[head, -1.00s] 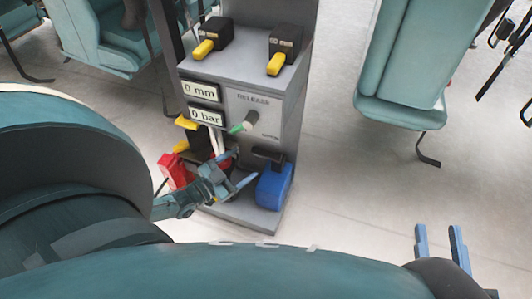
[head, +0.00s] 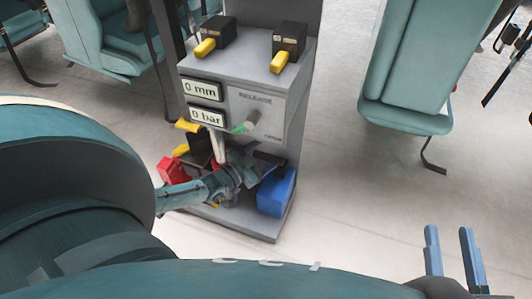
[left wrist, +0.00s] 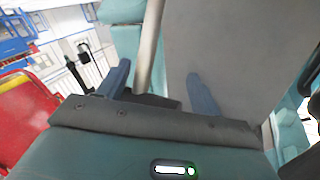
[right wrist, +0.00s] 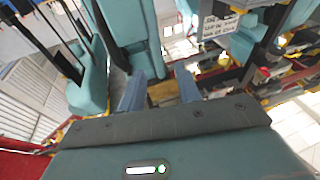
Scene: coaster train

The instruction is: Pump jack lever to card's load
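A grey jack stand (head: 245,82) shows displays reading "0 mm" (head: 202,90) and "0 bar" (head: 207,116). A pale metal rod (head: 218,147), perhaps the lever, rises near the stand's lower left; a similar rod (left wrist: 150,45) shows in the left wrist view. My left gripper (head: 243,170) is low at the stand's front; its fingers (left wrist: 160,88) are apart, with the rod seen between or behind them. Contact is unclear. My right gripper (head: 451,250) is open and empty. I cannot make out a load card.
A red block (head: 172,170) and a blue block (head: 276,191) stand at the base, left and right of my left gripper. Two black blocks with yellow handles (head: 206,47) (head: 280,61) sit on top.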

